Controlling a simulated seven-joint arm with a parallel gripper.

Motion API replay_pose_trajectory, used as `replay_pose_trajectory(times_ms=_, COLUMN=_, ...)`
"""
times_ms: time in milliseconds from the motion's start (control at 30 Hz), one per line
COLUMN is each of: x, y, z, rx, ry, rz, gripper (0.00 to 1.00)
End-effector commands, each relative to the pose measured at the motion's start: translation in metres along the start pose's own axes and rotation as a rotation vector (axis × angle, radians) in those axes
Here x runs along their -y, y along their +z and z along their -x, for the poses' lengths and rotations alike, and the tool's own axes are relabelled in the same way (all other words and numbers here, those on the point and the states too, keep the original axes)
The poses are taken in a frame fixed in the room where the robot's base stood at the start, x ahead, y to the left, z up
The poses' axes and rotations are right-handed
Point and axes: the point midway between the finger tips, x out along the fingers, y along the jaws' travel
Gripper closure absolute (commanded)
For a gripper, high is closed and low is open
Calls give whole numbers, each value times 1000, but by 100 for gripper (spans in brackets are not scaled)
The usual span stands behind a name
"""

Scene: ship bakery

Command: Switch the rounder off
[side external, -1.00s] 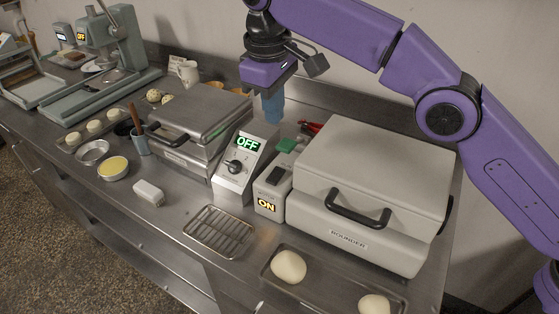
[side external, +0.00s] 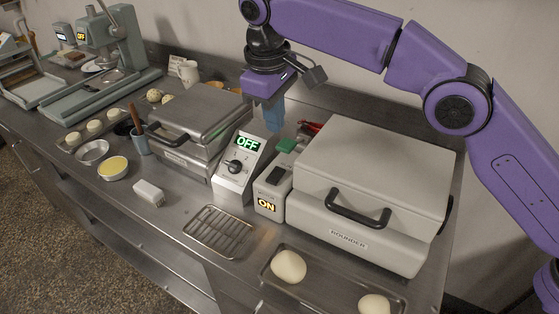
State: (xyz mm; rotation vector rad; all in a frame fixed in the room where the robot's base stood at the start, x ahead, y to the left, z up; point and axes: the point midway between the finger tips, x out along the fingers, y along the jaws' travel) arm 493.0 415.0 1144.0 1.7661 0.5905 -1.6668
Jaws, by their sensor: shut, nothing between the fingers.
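The rounder (side external: 368,190) is a large pale box with a closed lid, a black front handle and a "ROUNDER" label, at the right of the bench. A narrow switch box (side external: 270,193) stands against its left side, with a dark rocker switch on its sloped top and a lit yellow "ON" display (side external: 266,205). A green block (side external: 287,145) shows at the back of this box. My gripper (side external: 273,122) points down with blue fingers, shut and empty, just behind and left of the green block. It looks above the bench; its exact height is unclear.
A grey unit with a knob (side external: 235,167) and a green "OFF" display stands left of the switch box, beside a closed press (side external: 190,122). A wire rack (side external: 219,232) and a tray with dough balls (side external: 268,274) lie in front. Red-handled items (side external: 311,127) lie behind.

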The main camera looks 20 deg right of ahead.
Motion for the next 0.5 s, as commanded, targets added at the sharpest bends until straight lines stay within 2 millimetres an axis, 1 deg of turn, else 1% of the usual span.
replay_pose_trajectory(times_ms=100, x=0, y=2, z=-8, rx=2, ry=-1, rz=1, gripper=100)
replay_pose_trajectory(times_ms=267, x=1, y=1, z=-27, rx=4, ry=-1, rz=1, gripper=100)
replay_pose_trajectory(times_ms=467, x=1, y=2, z=-57, rx=4, ry=-1, rz=0, gripper=100)
replay_pose_trajectory(times_ms=500, x=1, y=2, z=-65, rx=4, ry=-1, rz=0, gripper=100)
